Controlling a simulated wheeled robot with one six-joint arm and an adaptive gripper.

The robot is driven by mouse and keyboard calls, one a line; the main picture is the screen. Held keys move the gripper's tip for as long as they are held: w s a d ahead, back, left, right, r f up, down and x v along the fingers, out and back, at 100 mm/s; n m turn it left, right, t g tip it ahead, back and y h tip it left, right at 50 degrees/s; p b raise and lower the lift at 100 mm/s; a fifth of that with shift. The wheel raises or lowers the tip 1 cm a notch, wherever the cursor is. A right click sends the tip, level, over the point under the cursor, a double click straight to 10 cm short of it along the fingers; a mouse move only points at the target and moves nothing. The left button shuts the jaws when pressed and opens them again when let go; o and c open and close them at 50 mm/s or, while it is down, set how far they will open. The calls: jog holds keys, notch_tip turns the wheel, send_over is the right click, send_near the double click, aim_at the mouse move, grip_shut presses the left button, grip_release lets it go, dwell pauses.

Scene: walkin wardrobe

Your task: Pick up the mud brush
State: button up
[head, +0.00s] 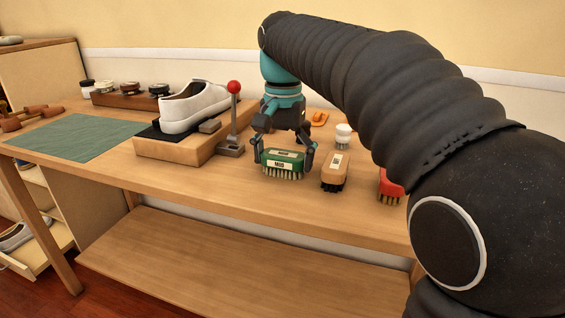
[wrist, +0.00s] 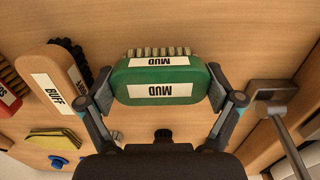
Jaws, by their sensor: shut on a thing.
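The mud brush (head: 283,161) has a green body, pale bristles and white MUD labels. It is near the front of the wooden bench (head: 205,185), upright with bristles down. My gripper (head: 284,158) is shut on it from above, one finger at each end. In the wrist view the brush (wrist: 160,80) sits between the two fingers (wrist: 160,90), labels showing upside down. I cannot tell whether its bristles touch the bench top or are slightly above it.
A tan BUFF brush (head: 334,172) stands close to the right, a red brush (head: 390,186) further right. To the left are a lever with a red knob (head: 233,88) and a white shoe (head: 195,106) on a wooden block. A green mat (head: 78,138) lies far left.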

aim_at(283, 154)
jog(key=shift+r, duration=0.45)
notch_tip(283, 154, up, 4)
jog(key=shift+f+p, duration=0.15)
jog(key=shift+p, duration=0.45)
jog(key=s+d+r, duration=0.1)
jog(key=d+r, duration=0.1)
jog(key=d, duration=0.1)
jog(key=s+d+r, duration=0.1)
jog(key=d+r, duration=0.1)
jog(key=d, duration=0.2)
jog(key=s+d+r, duration=0.1)
jog(key=d+r, duration=0.1)
jog(key=d, duration=0.2)
jog(key=shift+d+r+p, duration=0.15)
jog(key=shift+r+p, duration=0.1)
jog(key=shift+p, duration=0.1)
jog(key=o, duration=0.5)
jog(key=c, duration=0.5)
